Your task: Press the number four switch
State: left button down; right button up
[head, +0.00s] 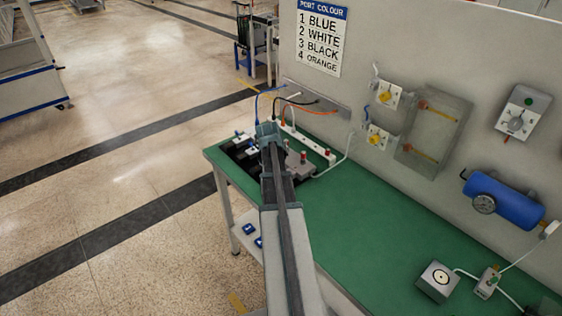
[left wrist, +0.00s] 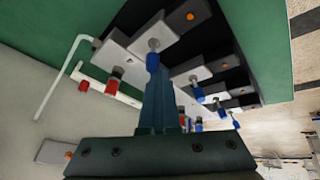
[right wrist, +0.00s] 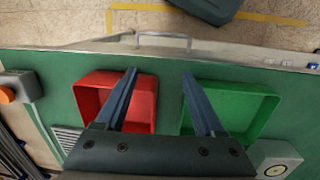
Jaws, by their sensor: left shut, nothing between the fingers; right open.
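A dark panel with pale switch blocks, several bearing blue-tipped levers, stands at the far left of the green bench; a blue-tipped lever (left wrist: 152,62) shows close up in the left wrist view. A white strip with red buttons (left wrist: 83,87) lies alongside. No switch numbers are legible. My left gripper (head: 267,130) is shut and empty above this group and hides part of it. In the left wrist view its tips (left wrist: 158,76) are beside or at the blue-tipped lever; I cannot tell if they touch. My right gripper (right wrist: 160,73) is open and empty above the bench.
A wall sign (head: 320,37) lists port colours: 1 blue, 2 white, 3 black, 4 orange. Coloured cables (head: 308,104) run by the wall plate. A red tray (right wrist: 90,95) and a green tray (right wrist: 245,108) are below my right gripper. The bench middle (head: 365,225) is clear.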

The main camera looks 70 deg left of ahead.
pick_arm(q)
jog(key=shift+w+f, duration=0.1)
dwell(0.3)
jog(key=shift+w+a+f+b, duration=0.25)
jog(key=shift+w+f+b, duration=0.1)
jog(key=shift+w, duration=0.2)
pick_arm(e)
jog(key=shift+f, duration=0.35)
pick_arm(q)
jog(key=shift+r, duration=0.1)
